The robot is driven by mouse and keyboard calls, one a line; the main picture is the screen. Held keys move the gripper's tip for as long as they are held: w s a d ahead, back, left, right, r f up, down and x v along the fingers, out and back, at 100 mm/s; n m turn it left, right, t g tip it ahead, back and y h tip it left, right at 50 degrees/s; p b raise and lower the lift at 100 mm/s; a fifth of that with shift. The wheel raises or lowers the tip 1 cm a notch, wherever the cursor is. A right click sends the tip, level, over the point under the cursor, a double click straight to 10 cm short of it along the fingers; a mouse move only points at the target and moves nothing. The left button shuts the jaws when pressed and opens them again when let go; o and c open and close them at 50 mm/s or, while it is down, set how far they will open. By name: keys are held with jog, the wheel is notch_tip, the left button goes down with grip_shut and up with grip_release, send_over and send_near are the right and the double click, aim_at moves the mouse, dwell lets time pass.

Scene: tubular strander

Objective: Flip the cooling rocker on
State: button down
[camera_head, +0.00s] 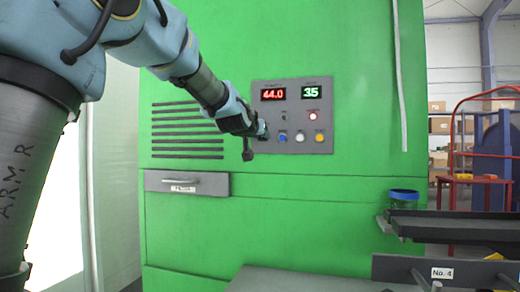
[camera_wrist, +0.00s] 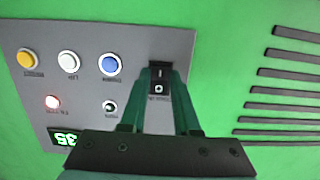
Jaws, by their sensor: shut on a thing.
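The black rocker switch (camera_wrist: 160,72) sits on the grey control panel (camera_wrist: 183,42) in the wrist view. It shows a bar mark at its upper part and a ring mark below. The label by it is too blurred to read, and I cannot tell which side is pressed in. My gripper (camera_wrist: 161,84) is at the panel, with one teal finger on each side of the rocker, shut on it. In the head view my gripper (camera_head: 263,131) reaches the lower left of the panel (camera_head: 322,92) and hides the rocker.
Blue (camera_wrist: 110,64), white (camera_wrist: 69,61) and yellow (camera_wrist: 28,59) buttons line up beside the rocker. A lit red button (camera_wrist: 52,102) and a small dark knob (camera_wrist: 110,106) are close. Vent slats (camera_head: 188,130) and a drawer (camera_head: 187,183) lie left of the panel.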

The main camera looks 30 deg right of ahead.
jog(key=shift+f+b, duration=0.1)
jog(key=shift+b, duration=0.4)
jog(key=c, duration=0.6)
grip_release()
jog(key=shift+c, duration=0.2)
jog(key=b+v, duration=0.1)
jog(key=v, duration=0.9)
jog(key=shift+s+a+f, duration=0.2)
jog(key=shift+s+a, duration=0.05)
jog(key=shift+s, duration=0.1)
